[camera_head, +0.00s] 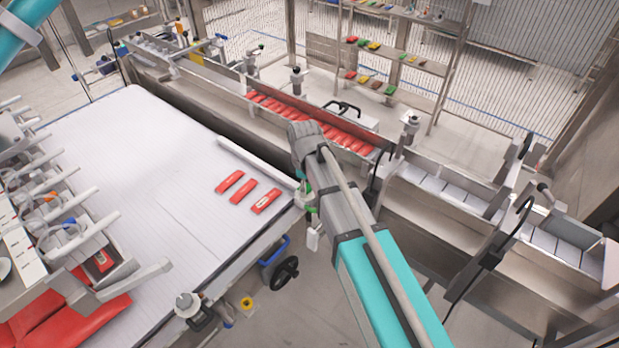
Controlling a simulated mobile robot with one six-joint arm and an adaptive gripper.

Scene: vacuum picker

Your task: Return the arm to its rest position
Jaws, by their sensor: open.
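My arm reaches in from the bottom right, with a teal link and a grey wrist. My gripper (303,134) is at its far end, near the middle of the picture. It is open, and I see nothing held in it, though its fingers are small and hard to make out. It appears in front of the long metal conveyor trough (440,215), to the right of the white table (130,150). I cannot tell its height above them.
Three red packets (248,191) lie near the table's right edge. A row of red packets (330,130) fills part of the trough. Machine handles (80,220) crowd the left. A fitting with a green part (307,188) stands close beside my wrist. Shelves (400,60) stand behind.

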